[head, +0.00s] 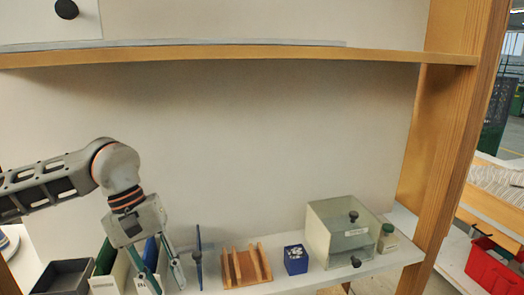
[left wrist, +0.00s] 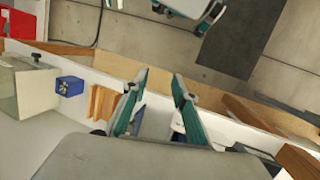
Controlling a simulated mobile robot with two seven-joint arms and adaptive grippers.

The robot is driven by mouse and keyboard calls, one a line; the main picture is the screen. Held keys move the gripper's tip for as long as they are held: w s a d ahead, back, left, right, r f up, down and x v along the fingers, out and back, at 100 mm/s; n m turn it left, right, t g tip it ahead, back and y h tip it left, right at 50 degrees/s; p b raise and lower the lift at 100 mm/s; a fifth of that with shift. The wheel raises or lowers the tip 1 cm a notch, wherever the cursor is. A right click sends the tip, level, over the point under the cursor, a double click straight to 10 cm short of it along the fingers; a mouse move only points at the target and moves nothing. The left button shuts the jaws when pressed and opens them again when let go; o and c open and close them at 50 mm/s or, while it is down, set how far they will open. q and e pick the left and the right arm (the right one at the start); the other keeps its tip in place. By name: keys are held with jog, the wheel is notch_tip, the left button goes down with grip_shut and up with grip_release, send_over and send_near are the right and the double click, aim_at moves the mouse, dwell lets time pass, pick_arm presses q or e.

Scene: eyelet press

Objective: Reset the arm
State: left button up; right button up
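My left gripper (head: 168,287) comes in from the left in the head view and points down over the left part of the lower shelf. Its two fingers are apart, with nothing seen between them. In the left wrist view the fingers (left wrist: 160,76) also stand apart. A blue upright piece with a crossbar (head: 198,262) stands just right of the fingers, apart from them in the picture. It may be part of the press; I cannot tell. A grey and teal part of mine (left wrist: 185,6), perhaps the right gripper, shows at the top of the left wrist view, cut off by the edge.
The lower shelf holds a dark tray (head: 62,277), a wooden rack (head: 232,268), a blue box (head: 295,260) with white pieces, a pale greenish box (head: 345,238) with black knobs, and a green-lidded jar (head: 388,237). An upper shelf (head: 250,55) runs above. A wooden post (head: 450,140) stands right.

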pick_arm(q)
jog(key=s+d+f+n+g+h, duration=0.1)
jog(key=s+d+n+g+h, duration=0.2)
jog(key=d, duration=0.7)
jog(key=s+d+n+g+h, duration=0.1)
jog(key=s+d+n+h, duration=0.1)
jog(key=s+d+h, duration=0.55)
jog(key=w+d+r+n+t+h, duration=0.5)
jog(key=d+n+t+h, duration=0.15)
jog(key=n, duration=0.95)
jog(key=w+a+f+n+t+y, duration=0.5)
jog(key=f+n+t, duration=0.35)
jog(key=n, duration=0.65)
jog(key=w+a+f+n+t+y, duration=0.3)
jog(key=a+f+n+t+y, duration=0.35)
jog(key=n, duration=0.85)
jog(key=s+a+f+n+g+y, duration=0.1)
jog(key=s+a+f+n, duration=0.3)
jog(key=f, duration=0.4)
jog(key=s+a+f+n+g+y, duration=0.2)
jog(key=s+a+f+n+y, duration=0.1)
jog(key=f, duration=0.6)
jog(key=s+a+f+n+g+y, duration=0.2)
jog(key=s+a+f+n, duration=0.4)
jog(key=s+f, duration=0.2)
jog(key=shift+a+f, duration=0.2)
jog(key=shift+f, duration=0.15)
pick_arm(e)
jog(key=shift+s+f, duration=0.25)
jog(key=shift+s, duration=0.15)
